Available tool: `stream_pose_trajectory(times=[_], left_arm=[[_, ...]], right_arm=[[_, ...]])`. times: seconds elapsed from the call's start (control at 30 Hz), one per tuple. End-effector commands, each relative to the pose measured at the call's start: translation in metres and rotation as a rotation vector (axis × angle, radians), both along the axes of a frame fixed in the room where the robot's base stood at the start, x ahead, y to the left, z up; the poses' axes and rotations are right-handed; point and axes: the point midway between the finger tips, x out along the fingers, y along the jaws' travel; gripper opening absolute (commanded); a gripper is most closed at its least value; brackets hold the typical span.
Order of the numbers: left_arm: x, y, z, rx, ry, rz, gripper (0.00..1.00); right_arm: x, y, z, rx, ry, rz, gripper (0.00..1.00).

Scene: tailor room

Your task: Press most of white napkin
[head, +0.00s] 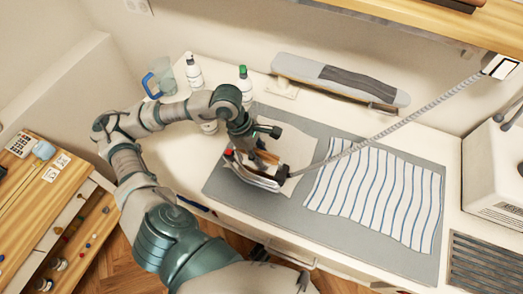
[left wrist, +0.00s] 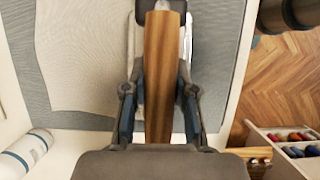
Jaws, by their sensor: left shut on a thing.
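My left gripper (head: 262,150) is shut on the wooden handle of a clothes iron (head: 255,178). In the left wrist view, the iron's wooden handle (left wrist: 158,75) runs between the two fingers (left wrist: 160,112). The white napkin (head: 292,147) lies flat on a grey mat (head: 225,188), and the iron is over its left and near part, hiding some of it. Whether the iron's sole touches the cloth cannot be told. The napkin also shows in the left wrist view (left wrist: 85,55), left of the iron. My right gripper is not in view.
A blue-striped cloth (head: 375,195) lies on the mat to the right. A cord (head: 400,122) rises from the iron to a wall socket. Bottles (head: 194,72) and a blue-handled jug (head: 160,77) stand behind my left arm. A small padded board (head: 340,80) stands at the back.

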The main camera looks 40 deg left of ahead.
Motion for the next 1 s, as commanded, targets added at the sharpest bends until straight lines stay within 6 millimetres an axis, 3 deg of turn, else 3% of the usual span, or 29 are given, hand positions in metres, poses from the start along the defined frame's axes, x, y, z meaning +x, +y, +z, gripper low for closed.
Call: stream_pose_trajectory(times=[0.67,1.0], left_arm=[[-0.009,-0.002,0.0,0.0,0.001,-0.001,0.0],[-0.009,-0.003,0.019,-0.002,-0.006,0.0,0.0]], right_arm=[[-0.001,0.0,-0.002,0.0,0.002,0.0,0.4],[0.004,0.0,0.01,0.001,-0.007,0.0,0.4]])
